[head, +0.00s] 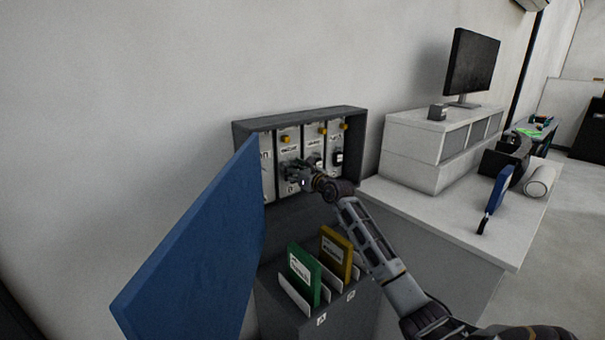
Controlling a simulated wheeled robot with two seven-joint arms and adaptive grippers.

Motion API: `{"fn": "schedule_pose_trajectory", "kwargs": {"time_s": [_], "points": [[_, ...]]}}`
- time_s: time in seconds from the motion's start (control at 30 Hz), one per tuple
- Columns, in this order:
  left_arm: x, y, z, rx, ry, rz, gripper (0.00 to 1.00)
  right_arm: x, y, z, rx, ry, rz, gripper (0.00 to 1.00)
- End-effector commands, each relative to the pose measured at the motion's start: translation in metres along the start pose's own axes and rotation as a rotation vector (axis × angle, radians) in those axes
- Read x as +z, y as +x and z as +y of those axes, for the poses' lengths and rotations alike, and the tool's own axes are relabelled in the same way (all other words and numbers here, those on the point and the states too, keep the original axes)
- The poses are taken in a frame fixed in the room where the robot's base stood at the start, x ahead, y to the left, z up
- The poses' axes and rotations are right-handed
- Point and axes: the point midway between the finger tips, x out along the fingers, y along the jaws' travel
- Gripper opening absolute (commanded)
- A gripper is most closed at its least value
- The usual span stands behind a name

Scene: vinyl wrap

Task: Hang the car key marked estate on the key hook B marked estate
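A grey key cabinet (300,118) on the wall side holds white panels with yellow hooks, such as one hook (285,139) on the panel above my gripper and two further right (322,131). The panel labels are too small to read surely, so I cannot tell which is estate. My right gripper (291,171) is inside the cabinet front, just below the second panel's label. Its fingers are dark and small; I cannot tell whether they hold the estate key. A dark key (338,158) hangs on the right panel. My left gripper is out of view.
The blue cabinet door (200,245) stands open to the left. Below, a grey holder (283,312) carries a green folder (303,274) and a yellow folder (337,252). A white counter (425,205) with a monitor (471,66) stands to the right.

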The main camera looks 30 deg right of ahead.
Motion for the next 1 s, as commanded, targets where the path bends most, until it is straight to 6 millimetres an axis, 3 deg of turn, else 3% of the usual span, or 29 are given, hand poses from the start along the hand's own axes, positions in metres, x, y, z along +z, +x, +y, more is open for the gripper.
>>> {"fn": "schedule_pose_trajectory", "kwargs": {"time_s": [0.27, 1.0], "points": [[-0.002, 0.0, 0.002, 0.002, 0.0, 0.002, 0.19, 0.0, -0.013, 0.0, 0.0, -0.001, 0.0, 0.56], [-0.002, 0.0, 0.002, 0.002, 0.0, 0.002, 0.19, 0.002, -0.073, 0.0, 0.0, -0.001, -0.004, 0.56]]}}
